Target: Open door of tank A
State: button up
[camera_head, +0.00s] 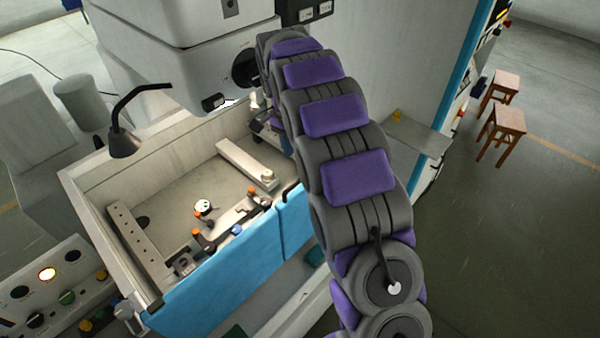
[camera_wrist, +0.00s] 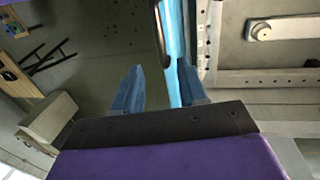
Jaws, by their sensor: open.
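Tank A seems to be the pale open-topped tank (camera_head: 80,190) at left centre in the head view. Its blue front door (camera_head: 215,285) stands upright along the near side and looks closed; my arm covers its right end. In the wrist view the door shows edge-on as a narrow blue strip (camera_wrist: 171,50). My gripper (camera_wrist: 159,65) is open, with two blue-grey fingers. The strip runs between them in the picture, closer to the right finger; contact cannot be told. A dark curved bar (camera_wrist: 194,60) lies by the strip. In the head view my gripper is mostly hidden behind my arm.
A white machine head (camera_head: 185,50) and a black lamp (camera_head: 126,143) overhang the tank. Clamps and a metal bar (camera_head: 245,163) lie inside. A control panel (camera_head: 60,290) is at lower left. Wooden stools (camera_head: 505,122) stand right, with open floor (camera_head: 510,230) nearer.

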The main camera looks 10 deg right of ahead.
send_over(300, 178)
jog(key=a, duration=0.2)
notch_tip(300, 178, down, 4)
jog(key=f, duration=0.1)
jog(key=d+f, duration=0.1)
jog(key=f, duration=0.1)
jog(key=shift+w+d+f+p, duration=0.15)
jog(key=shift+w+f+p, duration=0.05)
jog(key=shift+f+p, duration=0.1)
jog(key=shift+s+d+f, duration=0.1)
jog(key=shift+d+f, duration=0.25)
jog(key=shift+d, duration=0.05)
jog(key=shift+a, duration=0.65)
jog(key=shift+c, duration=2.1)
jog(key=shift+d, duration=0.25)
grip_shut()
